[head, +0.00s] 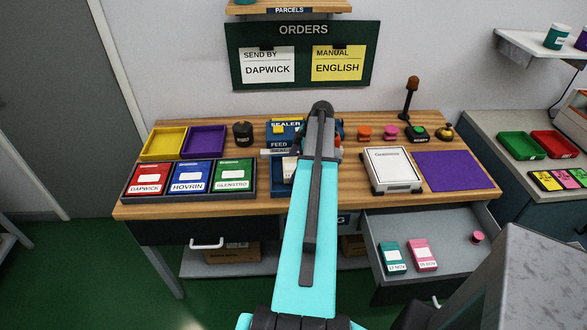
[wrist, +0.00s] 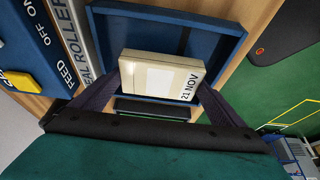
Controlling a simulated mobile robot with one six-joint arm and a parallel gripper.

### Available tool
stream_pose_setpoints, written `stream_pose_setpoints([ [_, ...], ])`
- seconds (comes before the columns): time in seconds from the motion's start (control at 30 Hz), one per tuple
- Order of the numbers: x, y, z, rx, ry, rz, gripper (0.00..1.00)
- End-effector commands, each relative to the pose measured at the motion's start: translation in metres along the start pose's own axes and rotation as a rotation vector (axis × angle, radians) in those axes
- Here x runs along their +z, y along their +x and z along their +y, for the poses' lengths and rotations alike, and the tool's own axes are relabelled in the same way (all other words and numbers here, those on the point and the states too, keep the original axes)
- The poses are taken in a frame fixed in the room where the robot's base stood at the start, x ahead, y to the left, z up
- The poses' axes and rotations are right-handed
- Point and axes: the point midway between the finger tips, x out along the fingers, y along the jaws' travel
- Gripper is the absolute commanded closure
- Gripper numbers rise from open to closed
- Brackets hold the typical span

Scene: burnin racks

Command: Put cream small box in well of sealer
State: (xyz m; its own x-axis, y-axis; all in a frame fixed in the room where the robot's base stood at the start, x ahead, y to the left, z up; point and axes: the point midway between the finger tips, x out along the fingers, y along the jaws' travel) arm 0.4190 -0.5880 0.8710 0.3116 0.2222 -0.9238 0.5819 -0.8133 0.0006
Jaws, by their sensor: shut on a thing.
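The cream small box (wrist: 160,76), with a white label and "21 NOV" on its edge, sits between the two dark fingers of my gripper (wrist: 163,92), shut on it. A cream bit of the box (head: 289,168) shows left of my arm in the head view. The sealer (head: 279,143) is blue with a yellow part, at the back middle of the bench. Its blue-walled well (wrist: 220,28) lies under the box in the wrist view. The box overlaps the well; I cannot tell whether it touches the floor. My arm hides much of the sealer and well in the head view.
Red, blue and green boxes (head: 191,178) stand in a tray left of the sealer. Yellow (head: 165,143) and purple trays are behind. A white-topped device (head: 392,168) and purple mat (head: 456,171) are right. An open drawer (head: 440,228) juts out at front right.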

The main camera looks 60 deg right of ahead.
Motion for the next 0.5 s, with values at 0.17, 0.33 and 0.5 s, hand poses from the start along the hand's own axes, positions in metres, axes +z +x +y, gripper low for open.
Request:
stream_pose_setpoints([
  [0.17,0.005,0.012,0.0,-0.001,0.001,0.0,0.31],
  [0.33,0.008,0.019,0.0,-0.001,0.0,0.0,0.31],
  [0.5,0.008,0.02,0.0,0.0,0.0,0.0,0.31],
])
